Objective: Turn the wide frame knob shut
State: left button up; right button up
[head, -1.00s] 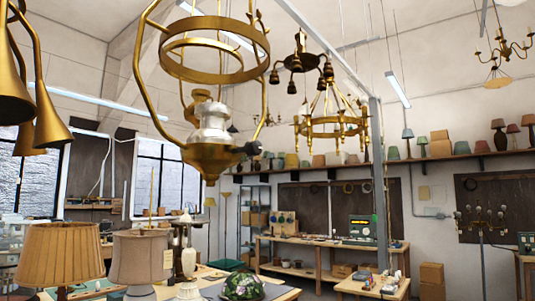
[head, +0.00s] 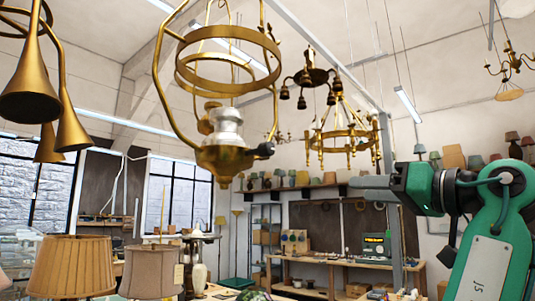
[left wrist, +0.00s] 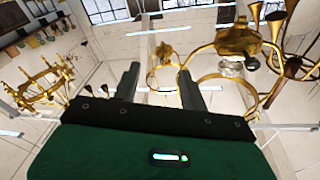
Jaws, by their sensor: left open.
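The wide-framed brass lamp (head: 228,65) hangs at upper centre in the head view, with a silver and brass burner (head: 226,140) inside its frame. A dark knob (head: 265,150) sticks out from the burner's right side. The lamp also shows upside down at right in the left wrist view (left wrist: 237,42), with its dark knob (left wrist: 251,63). My left gripper (head: 358,184) is right of the knob in the head view, apart from it, pointing left. In the left wrist view its two fingers (left wrist: 158,76) are spread, with nothing gripped. My right gripper is not in view.
A brass ring chandelier (head: 342,132) hangs behind, between lamp and gripper in the picture. Brass horn lamps (head: 40,95) hang at left. Shaded table lamps (head: 73,265) stand below. A grey post (head: 390,225) rises behind my gripper. Open air lies between gripper and knob.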

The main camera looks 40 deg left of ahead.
aim_at(271, 147)
pick_arm(q)
jog(key=s+d+r+n+g+h, duration=0.1)
jog(key=s+r+n+g, duration=0.35)
jog(key=s, duration=1.05)
jog(key=shift+n+t, duration=0.55)
jog(key=shift+t, duration=0.1)
jog(key=a+p, duration=0.1)
jog(key=a, duration=0.3)
jog(key=a+r, duration=0.1)
jog(key=a, duration=0.4)
jog(key=w+a+p, duration=0.1)
jog(key=a, duration=0.3)
jog(key=shift+a+r+p, duration=0.25)
jog(key=shift+r+p, duration=0.1)
jog(key=shift+r, duration=0.05)
grip_shut()
